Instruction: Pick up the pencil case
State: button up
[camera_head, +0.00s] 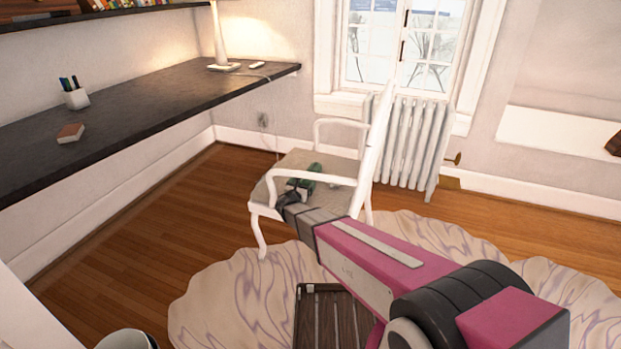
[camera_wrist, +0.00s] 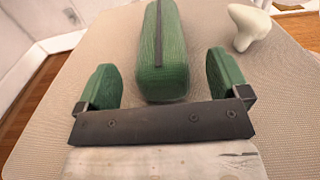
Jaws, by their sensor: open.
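The pencil case (camera_wrist: 163,60) is green and ribbed with a dark zip along its top. It lies on the beige seat of the white chair, and in the head view it is a small green shape (camera_head: 315,169) on that seat. My gripper (camera_wrist: 164,82) is open, with one green-padded finger to each side of the case's near end. The near end lies between or just beyond the fingertips, with a gap on both sides. In the head view my gripper (camera_head: 290,193) is low over the seat's near part and partly hidden by my arm.
A pale knob-shaped object (camera_wrist: 248,26), likely part of the chair's armrest, stands right of the case. A dark desk (camera_head: 130,105) runs along the left wall, and a radiator (camera_head: 415,142) stands behind.

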jog(key=x, duration=0.4)
jog(key=shift+s, duration=0.1)
jog(key=shift+c, duration=0.3)
jog(key=c, duration=1)
jog(key=shift+r, duration=0.25)
